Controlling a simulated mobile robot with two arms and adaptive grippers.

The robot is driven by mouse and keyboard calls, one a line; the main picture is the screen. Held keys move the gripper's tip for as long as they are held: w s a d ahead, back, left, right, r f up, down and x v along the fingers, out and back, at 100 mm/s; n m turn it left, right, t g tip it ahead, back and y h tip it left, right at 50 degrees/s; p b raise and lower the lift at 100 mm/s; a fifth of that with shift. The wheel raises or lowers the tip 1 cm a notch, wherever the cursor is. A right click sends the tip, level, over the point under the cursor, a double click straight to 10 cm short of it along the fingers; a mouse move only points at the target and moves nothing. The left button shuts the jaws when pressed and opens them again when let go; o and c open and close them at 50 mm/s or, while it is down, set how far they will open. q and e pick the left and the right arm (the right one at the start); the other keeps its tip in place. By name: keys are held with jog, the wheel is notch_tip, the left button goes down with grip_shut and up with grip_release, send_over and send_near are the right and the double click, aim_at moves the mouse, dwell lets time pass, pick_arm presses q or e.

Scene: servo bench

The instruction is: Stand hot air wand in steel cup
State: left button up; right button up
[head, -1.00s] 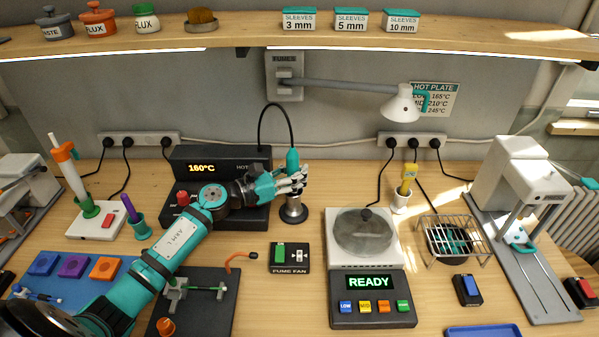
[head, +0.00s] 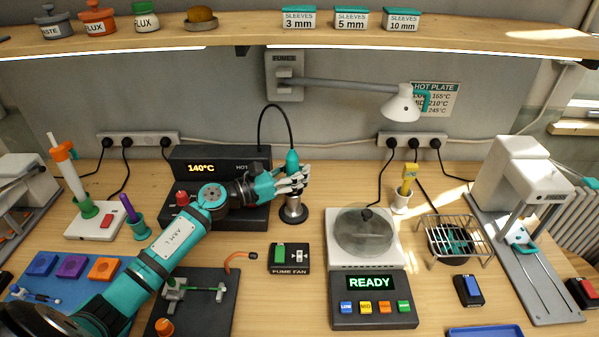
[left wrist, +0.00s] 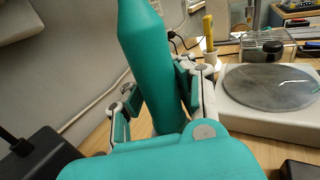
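The teal hot air wand (head: 292,160) stands upright with its lower end at the steel cup (head: 293,209), on a dark round base. A black cable loops from its top. My left gripper (head: 291,184) is around the wand's lower part, just above the cup. In the left wrist view the wand (left wrist: 148,60) rises between the fingers of the left gripper (left wrist: 155,100), with a gap at the left finger, so the gripper looks open. The fingers partly hide the wand's lower end and the cup's rim. My right gripper is not in view.
The hot air station (head: 222,158) reads 140°C, behind my left arm. A fume fan switch (head: 289,258) sits in front of the cup. A hot plate (head: 364,235) with a READY display stands to the right. Bare wood lies between them.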

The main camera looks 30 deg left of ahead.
pick_arm(q)
jog(key=o, duration=0.5)
jog(key=v, duration=1.2)
dwell(0.3)
